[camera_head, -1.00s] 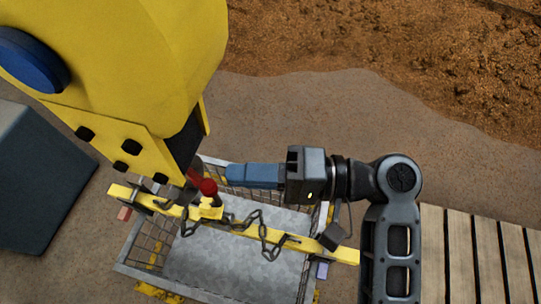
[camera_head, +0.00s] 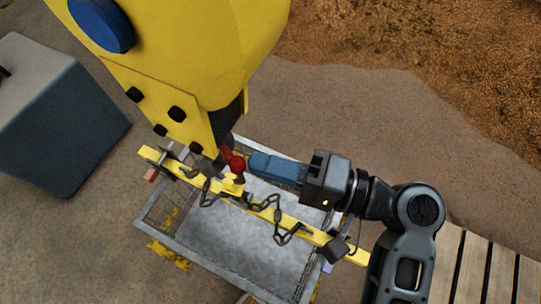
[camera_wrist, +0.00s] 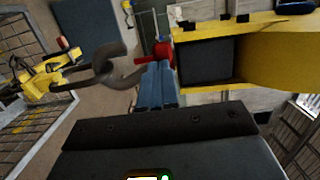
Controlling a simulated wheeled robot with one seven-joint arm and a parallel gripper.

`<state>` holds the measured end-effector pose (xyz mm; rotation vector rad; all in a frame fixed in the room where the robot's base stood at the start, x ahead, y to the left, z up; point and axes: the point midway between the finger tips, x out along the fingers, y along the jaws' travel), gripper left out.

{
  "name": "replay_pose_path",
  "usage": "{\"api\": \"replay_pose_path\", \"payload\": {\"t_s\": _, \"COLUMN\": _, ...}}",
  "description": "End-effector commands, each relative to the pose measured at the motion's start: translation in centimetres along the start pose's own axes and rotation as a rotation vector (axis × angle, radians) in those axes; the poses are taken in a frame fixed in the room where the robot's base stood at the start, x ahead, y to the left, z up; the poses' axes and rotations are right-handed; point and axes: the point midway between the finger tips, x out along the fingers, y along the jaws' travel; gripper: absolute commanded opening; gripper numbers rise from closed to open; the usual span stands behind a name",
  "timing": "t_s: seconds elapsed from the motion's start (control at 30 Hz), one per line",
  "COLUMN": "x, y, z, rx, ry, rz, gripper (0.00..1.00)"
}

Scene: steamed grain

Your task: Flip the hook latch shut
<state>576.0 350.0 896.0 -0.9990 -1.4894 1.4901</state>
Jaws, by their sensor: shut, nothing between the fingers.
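The hook latch (camera_head: 237,166) shows as a red lever with a round red knob, below the big yellow hook block (camera_head: 180,60). In the wrist view the red knob (camera_wrist: 163,51) is just past my fingertips, with the grey hook (camera_wrist: 103,64) to its left and the yellow block (camera_wrist: 270,55) to its right. My gripper (camera_head: 254,164) is shut and empty, its blue fingers just right of the knob in the head view. The fingers also show in the wrist view (camera_wrist: 158,80). I cannot tell whether they touch the knob. The hook is mostly hidden in the head view.
A yellow beam (camera_head: 318,238) with dark chains (camera_head: 265,205) lies across a wire-sided metal crate (camera_head: 205,262) under the hook. A large blue-grey block (camera_head: 60,125) stands at left. Wooden slats (camera_head: 490,270) lie at right. Open ground is behind the crate.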

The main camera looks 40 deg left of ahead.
Motion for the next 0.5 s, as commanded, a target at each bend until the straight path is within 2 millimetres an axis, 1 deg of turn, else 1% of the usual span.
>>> {"api": "replay_pose_path", "payload": {"t_s": 0.27, "x": 0.2, "y": -0.1, "z": 0.7, "rx": 0.002, "ry": 0.055, "rz": 0.001, "gripper": 0.00}}
{"api": "replay_pose_path", "payload": {"t_s": 0.5, "x": 0.8, "y": -0.2, "z": 2.2, "rx": 0.004, "ry": 0.182, "rz": 0.001, "gripper": 0.00}}
